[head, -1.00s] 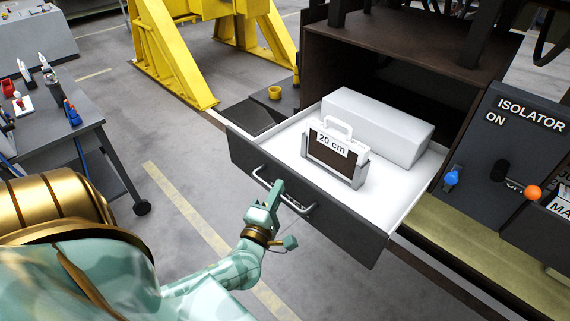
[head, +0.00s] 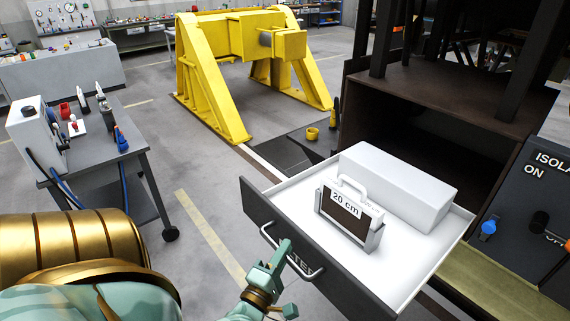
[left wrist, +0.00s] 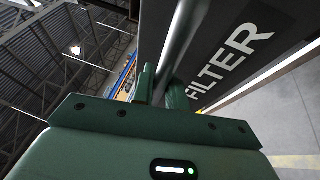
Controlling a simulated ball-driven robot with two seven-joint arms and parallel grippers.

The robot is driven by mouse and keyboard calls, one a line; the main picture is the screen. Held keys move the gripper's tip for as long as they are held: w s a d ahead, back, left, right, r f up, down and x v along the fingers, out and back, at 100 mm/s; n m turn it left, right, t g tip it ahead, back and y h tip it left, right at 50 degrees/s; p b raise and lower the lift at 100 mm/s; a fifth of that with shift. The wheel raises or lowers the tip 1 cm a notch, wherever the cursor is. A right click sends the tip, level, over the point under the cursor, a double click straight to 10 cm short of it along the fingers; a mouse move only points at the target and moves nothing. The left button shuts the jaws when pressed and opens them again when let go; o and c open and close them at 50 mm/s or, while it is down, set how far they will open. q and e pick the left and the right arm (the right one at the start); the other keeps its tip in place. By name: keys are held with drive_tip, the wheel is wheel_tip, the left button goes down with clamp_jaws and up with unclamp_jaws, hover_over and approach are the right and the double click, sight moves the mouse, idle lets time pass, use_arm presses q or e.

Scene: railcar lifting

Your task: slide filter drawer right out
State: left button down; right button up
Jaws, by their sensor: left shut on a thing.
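The filter drawer (head: 258,214) stands pulled out of the dark railcar housing, with its white inside open to view. A metal bar handle (head: 312,272) runs across its dark front. My left gripper (head: 284,250) is shut on the handle near its middle. In the left wrist view the handle bar (left wrist: 182,40) passes between my green fingers (left wrist: 160,88), beside the drawer front lettered FILTER (left wrist: 235,55). In the drawer lie a white block (head: 400,182) and a dark filter in a frame labelled 20 cm (head: 346,206). My right gripper is not in view.
A yellow buffer frame (head: 208,85) stands behind on the floor. A grey trolley (head: 95,150) with tools is at left. The floor between trolley and drawer is clear.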

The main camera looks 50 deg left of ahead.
use_arm(q)
drive_tip(key=shift+f, duration=0.1)
drive_tip(key=c, duration=1.4)
unclamp_jaws()
drive_tip(key=b+v, duration=0.3)
drive_tip(key=v, duration=1.3)
drive_tip(key=shift+s+d+b, duration=0.15)
drive_tip(key=shift+b, duration=0.2)
